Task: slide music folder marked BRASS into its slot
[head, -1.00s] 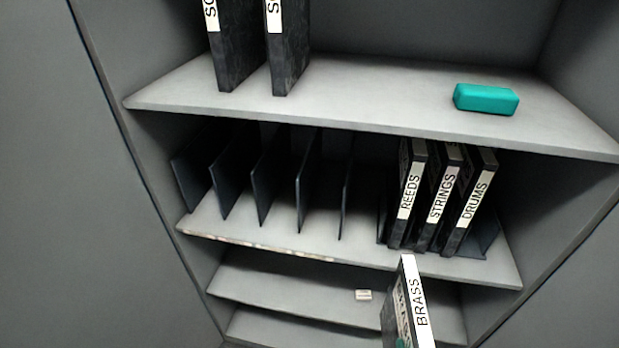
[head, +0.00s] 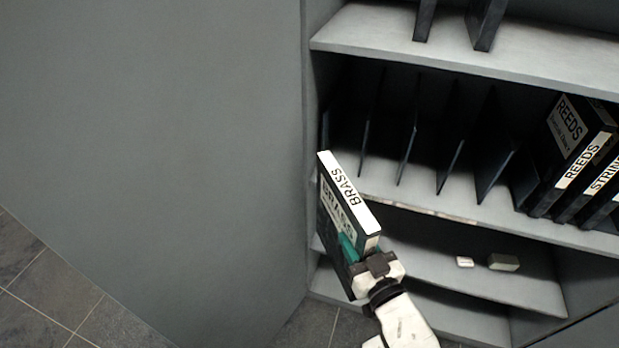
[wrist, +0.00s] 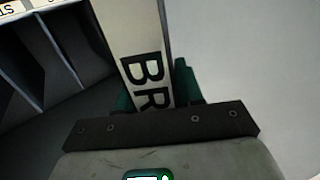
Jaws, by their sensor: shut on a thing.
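The black music folder marked BRASS (head: 336,221) has a white spine label and is tilted, in front of the left end of the slotted shelf in the head view. My gripper (head: 352,252) is shut on its lower part, with teal fingertips on its side. In the wrist view the BRASS spine (wrist: 138,55) stands between the fingers. The slotted shelf (head: 455,195) has thin dark upright dividers (head: 410,140) with empty gaps between them. The folder appears outside the shelf; whether it touches the front edge I cannot tell.
Folders marked REEDS (head: 575,150) and STRINGS (head: 598,180) stand at the right of the slotted shelf. Folders on the upper shelf (head: 370,35) are cut off. A lower shelf (head: 420,255) holds two small pale blocks. A grey cabinet side (head: 200,150) is at the left.

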